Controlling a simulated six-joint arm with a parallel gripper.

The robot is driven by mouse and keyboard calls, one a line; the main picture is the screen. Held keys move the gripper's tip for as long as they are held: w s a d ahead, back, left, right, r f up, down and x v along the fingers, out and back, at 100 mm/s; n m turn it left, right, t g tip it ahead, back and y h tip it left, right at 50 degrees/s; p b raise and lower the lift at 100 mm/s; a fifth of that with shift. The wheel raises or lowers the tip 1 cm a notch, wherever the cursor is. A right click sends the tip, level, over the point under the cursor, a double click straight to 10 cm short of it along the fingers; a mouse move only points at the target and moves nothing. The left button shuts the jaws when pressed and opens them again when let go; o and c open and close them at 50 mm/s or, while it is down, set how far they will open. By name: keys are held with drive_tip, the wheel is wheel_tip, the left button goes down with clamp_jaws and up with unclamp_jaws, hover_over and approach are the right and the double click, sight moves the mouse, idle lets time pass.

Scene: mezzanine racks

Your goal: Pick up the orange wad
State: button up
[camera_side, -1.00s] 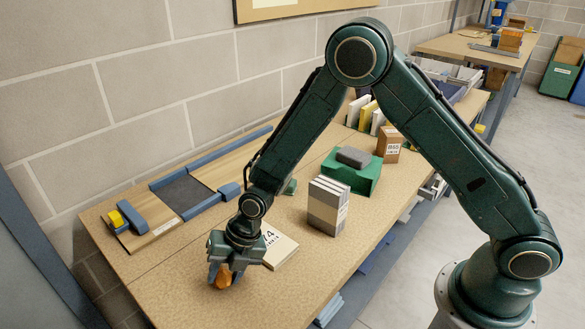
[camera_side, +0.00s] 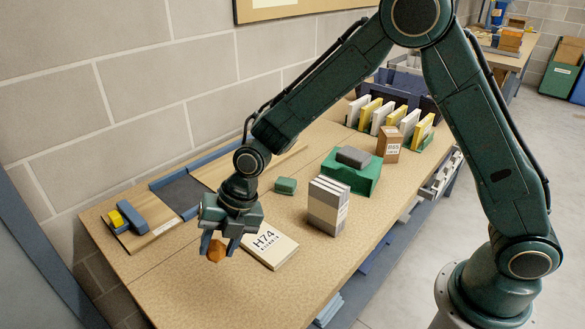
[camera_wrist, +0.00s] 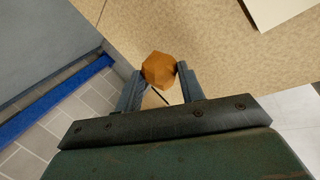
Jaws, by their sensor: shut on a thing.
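The orange wad (camera_side: 216,251) is a small faceted lump held between the fingertips of my gripper (camera_side: 218,246). My gripper is shut on it and holds it above the front left part of the table. In the wrist view the orange wad (camera_wrist: 159,70) sits between the two blue-grey fingers of my gripper (camera_wrist: 160,75), one on each side. Below it in that view is the speckled tabletop and the table's edge.
A blue-railed board (camera_side: 180,192) lies along the wall. The front left tabletop is clear.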

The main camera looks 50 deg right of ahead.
sight(218, 243)
wheel_tip(218, 243, up, 11)
drive_tip(key=shift+f, duration=0.15)
drive_tip(key=shift+w, duration=0.15)
idle(0.6)
